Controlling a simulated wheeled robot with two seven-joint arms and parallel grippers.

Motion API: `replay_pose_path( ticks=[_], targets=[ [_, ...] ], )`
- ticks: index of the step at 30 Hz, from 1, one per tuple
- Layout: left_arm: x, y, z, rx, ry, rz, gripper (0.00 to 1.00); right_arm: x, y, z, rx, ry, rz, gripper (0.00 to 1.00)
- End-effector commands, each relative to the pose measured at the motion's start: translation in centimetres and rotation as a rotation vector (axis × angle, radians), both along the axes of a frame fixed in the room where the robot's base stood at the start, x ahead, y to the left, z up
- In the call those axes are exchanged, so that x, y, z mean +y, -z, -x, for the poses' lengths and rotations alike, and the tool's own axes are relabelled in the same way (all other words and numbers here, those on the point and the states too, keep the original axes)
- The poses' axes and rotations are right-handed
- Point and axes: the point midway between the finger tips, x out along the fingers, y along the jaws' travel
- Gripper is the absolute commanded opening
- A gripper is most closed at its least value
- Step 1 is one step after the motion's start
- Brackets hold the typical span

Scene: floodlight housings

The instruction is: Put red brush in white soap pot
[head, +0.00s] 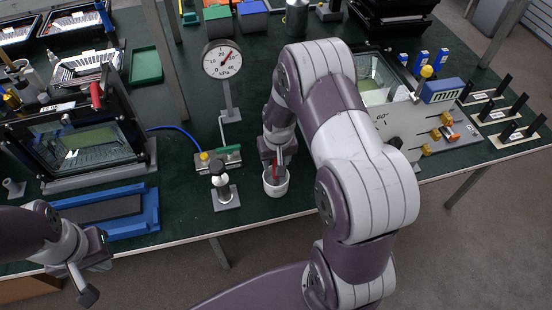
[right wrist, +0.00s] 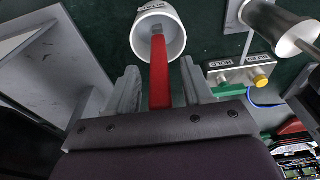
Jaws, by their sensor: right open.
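The white soap pot (head: 276,187) stands near the table's front edge in the head view; its mouth also shows in the right wrist view (right wrist: 178,38). The red brush (right wrist: 160,75) has its far end inside the pot's mouth, with the red handle sticking out towards my right gripper. My right gripper (right wrist: 160,85) is open, with its fingers on either side of the handle and gaps beside it. In the head view this gripper is mostly hidden by my arm, just above the pot. My left gripper (head: 83,280) is at the lower left, away from both; its jaws are unclear.
A grey angled panel (head: 430,130) is to the right. A blue tray (head: 130,212) lies left.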

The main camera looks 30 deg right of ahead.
Motion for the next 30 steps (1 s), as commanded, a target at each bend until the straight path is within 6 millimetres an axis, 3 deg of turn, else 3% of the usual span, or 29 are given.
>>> replay_pose_path(
  ticks=[12,18,20,24,27,30],
  targets=[
    [0.0,0.4,0.0,0.000,0.000,0.000,0.00,0.3,-9.8,1.3,-0.005,0.000,0.001,0.51],
    [0.0,0.4,0.0,0.000,0.000,0.000,0.00,1.0,-12.1,2.2,0.001,-0.015,-0.001,0.51],
    [0.0,0.4,0.0,0.000,0.000,0.000,0.00,2.4,-12.7,3.6,0.007,-0.051,-0.002,0.51],
    [0.0,0.4,0.0,0.000,0.000,0.000,0.00,6.1,-13.5,8.6,0.020,-0.166,-0.005,0.51],
    [0.0,0.4,0.0,0.000,0.000,0.000,0.00,7.6,-13.6,11.9,0.028,-0.226,-0.005,0.51],
    [0.0,0.4,0.0,0.000,0.000,0.000,0.00,8.2,-13.5,13.6,0.032,-0.256,-0.006,0.51]
  ],
)
